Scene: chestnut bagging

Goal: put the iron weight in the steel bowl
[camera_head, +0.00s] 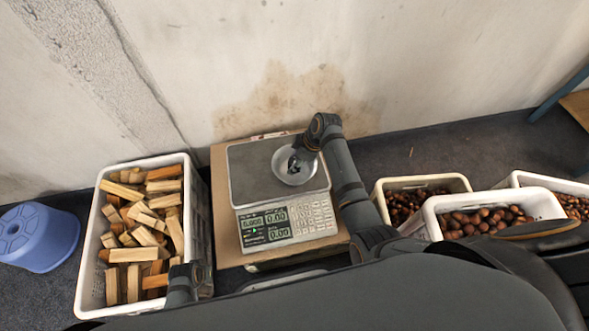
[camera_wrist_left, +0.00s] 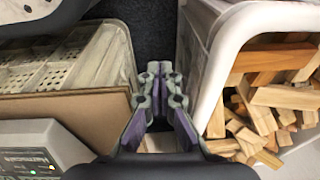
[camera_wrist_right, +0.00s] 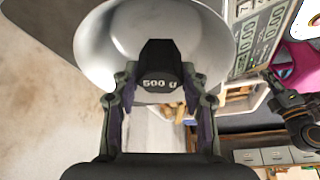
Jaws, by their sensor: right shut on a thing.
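The iron weight (camera_wrist_right: 160,62) is a dark block marked "500 g". My right gripper (camera_wrist_right: 158,80) is shut on it, one finger on each side. The steel bowl (camera_wrist_right: 100,42) is shiny and round and lies behind the weight in the right wrist view. In the head view the bowl (camera_head: 297,177) stands on the scale plate, and my right gripper (camera_head: 299,156) reaches over it with the weight (camera_head: 292,163) within its outline. I cannot tell whether the weight touches the bowl. My left gripper (camera_wrist_left: 160,75) is shut and empty, between a cardboard edge and a white crate.
The scale (camera_head: 252,190) sits on a cardboard box (camera_head: 222,230). A white crate (camera_head: 89,245) of wood blocks stands left, with a blue stool (camera_head: 38,238) beyond. White crates of chestnuts (camera_head: 433,217) stand right. The wall (camera_head: 230,60) is close behind.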

